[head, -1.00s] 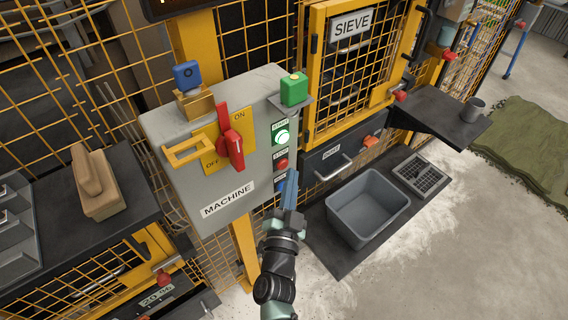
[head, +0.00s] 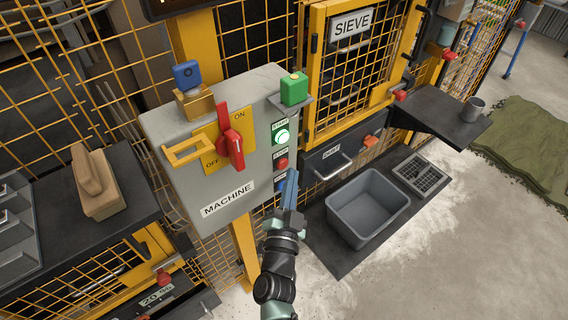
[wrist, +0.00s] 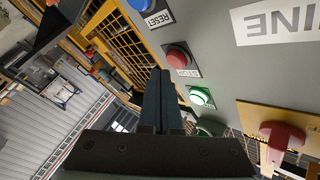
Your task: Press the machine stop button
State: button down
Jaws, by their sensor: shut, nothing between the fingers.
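The machine box (head: 190,150) is a grey cabinet marked MACHINE. Its red stop button (head: 282,163) sits on the right-hand face, below the lit green start button (head: 282,137). In the wrist view the stop button (wrist: 177,58) shows beside an upside-down STOP label, between the blue reset button (wrist: 140,4) and the green one (wrist: 200,96). My gripper (head: 291,178) is shut and empty, just below and in front of the stop button in the head view. In the wrist view the fingertips (wrist: 161,74) are beside the stop button; I cannot tell whether they touch it.
A red switch handle (head: 231,138) stands out from the box front by a yellow hasp. A grey bin (head: 368,207) stands on the floor at the right, below a drawer handle (head: 332,165).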

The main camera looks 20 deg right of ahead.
dwell(0.7)
jog(key=shift+w+a, duration=0.15)
jog(key=shift+w, duration=0.25)
jog(key=shift+w+a, duration=0.15)
jog(key=shift+w, duration=0.25)
dwell(0.5)
dwell(0.3)
jog(key=shift+s+d, duration=0.3)
jog(key=shift+s, duration=0.5)
jog(key=shift+s+d+b, duration=0.25)
jog(key=shift+s+d, duration=0.05)
jog(key=shift+s, duration=0.5)
jog(key=shift+s+d+b, duration=0.2)
jog(key=shift+s+d, duration=0.05)
jog(key=shift+s, duration=0.5)
jog(key=shift+s+d+b, duration=0.25)
jog(key=shift+s+d, duration=0.05)
jog(key=shift+s, duration=0.5)
